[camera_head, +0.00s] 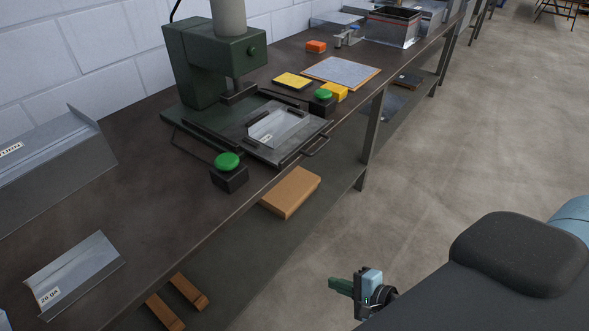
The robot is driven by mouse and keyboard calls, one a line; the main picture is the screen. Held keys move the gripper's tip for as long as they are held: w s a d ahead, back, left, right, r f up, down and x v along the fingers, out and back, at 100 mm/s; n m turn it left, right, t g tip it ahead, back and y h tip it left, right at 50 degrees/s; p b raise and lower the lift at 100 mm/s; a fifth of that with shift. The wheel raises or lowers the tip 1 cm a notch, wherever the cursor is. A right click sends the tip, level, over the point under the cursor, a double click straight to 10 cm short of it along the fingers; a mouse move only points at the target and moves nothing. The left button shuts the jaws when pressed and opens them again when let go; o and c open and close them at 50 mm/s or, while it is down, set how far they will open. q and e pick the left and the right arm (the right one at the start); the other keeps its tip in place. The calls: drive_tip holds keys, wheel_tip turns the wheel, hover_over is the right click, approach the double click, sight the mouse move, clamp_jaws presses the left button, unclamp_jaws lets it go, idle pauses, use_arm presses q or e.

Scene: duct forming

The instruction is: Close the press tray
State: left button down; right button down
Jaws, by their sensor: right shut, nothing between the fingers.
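The press tray (290,150) is a dark flat plate pulled out from under the green press (196,60) towards the bench's front edge. A small bar handle (317,146) is on its front side. A bent sheet-metal piece (272,127) with a white label lies on the tray between dark stops. My right gripper (340,286) is shut and empty, low over the floor at the bottom, well apart from the tray. My left gripper is not in view.
Two green buttons on black boxes, one nearer (228,162) and one farther (322,95), flank the tray. Bent sheet pieces (75,270) lie at the left of the bench. A wooden block (291,191) sits on the lower shelf. The floor (420,190) right of the bench is clear.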

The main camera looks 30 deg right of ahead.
drive_tip(key=w+d+r+m+t, duration=0.2)
drive_tip(key=w+d+r+m, duration=0.1)
drive_tip(key=w+r+m, duration=0.35)
drive_tip(key=m+t+y, duration=0.2)
drive_tip(key=m+t, duration=0.1)
drive_tip(key=m, duration=0.3)
approach(284, 166)
drive_tip(key=p+x, duration=0.1)
drive_tip(key=x, duration=0.4)
drive_tip(key=shift+r+p, duration=0.1)
drive_tip(key=shift+p, duration=0.25)
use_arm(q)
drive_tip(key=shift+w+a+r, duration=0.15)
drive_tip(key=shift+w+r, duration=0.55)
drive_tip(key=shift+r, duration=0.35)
use_arm(e)
drive_tip(key=shift+x, duration=0.95)
drive_tip(key=shift+w, duration=0.1)
